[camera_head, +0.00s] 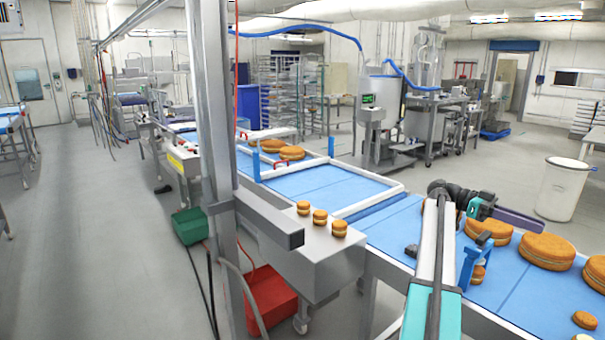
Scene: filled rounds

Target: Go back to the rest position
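My arm reaches up from the bottom of the head view, with white and teal links, and bends at a black joint above the belt. My gripper (484,209) is at the teal and dark wrist end, over the far side of the blue conveyor belt (405,228). Its fingers are too small and dark to make out, so I cannot tell whether they are open or hold anything. Large filled rounds (546,251) lie on the belt to the right of and below the gripper. A small round (478,273) is partly hidden by a blue bracket (468,262).
Three small filled rounds (320,217) stand in a row on a grey metal side table (318,262). A grey post (215,130) rises at left. A red crate (268,300) and a green crate (190,226) are low. A white bin (562,190) stands right. The left floor is mostly open.

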